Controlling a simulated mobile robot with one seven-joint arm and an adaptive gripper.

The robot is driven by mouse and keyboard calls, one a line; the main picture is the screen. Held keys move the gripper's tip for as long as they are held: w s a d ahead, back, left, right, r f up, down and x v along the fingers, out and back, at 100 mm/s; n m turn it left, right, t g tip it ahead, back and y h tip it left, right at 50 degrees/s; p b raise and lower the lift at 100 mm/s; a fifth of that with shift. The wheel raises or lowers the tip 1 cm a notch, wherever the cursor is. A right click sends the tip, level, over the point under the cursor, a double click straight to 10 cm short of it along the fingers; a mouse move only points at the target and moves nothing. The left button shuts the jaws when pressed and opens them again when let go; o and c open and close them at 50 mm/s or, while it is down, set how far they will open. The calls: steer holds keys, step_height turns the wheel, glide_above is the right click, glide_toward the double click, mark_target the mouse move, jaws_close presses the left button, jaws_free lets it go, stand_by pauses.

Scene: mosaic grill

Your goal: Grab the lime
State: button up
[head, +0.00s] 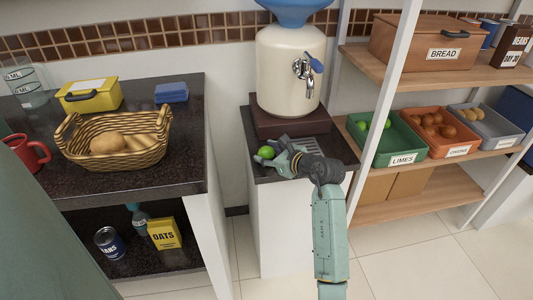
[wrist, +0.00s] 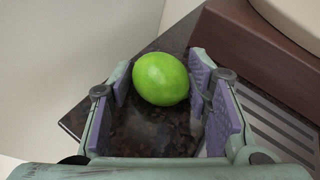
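In the wrist view the lime (wrist: 161,79) lies near the stand's corner, at the far end of the gap between my fingers. My gripper (head: 281,160) is open, with its purple-padded fingers (wrist: 162,93) on either side of the lime. The right finger is very near the lime; I cannot tell whether it touches. The left finger stands a little apart from it.
The water dispenser (head: 291,70) stands on a brown base (head: 290,122) close behind my gripper, with a drip grate beside it. A green bin of limes (head: 386,146) is on the shelf at right. A wicker basket (head: 73,157) is on the left counter.

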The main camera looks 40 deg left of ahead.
steer(key=c, duration=0.7)
steer(key=shift+r, duration=0.1)
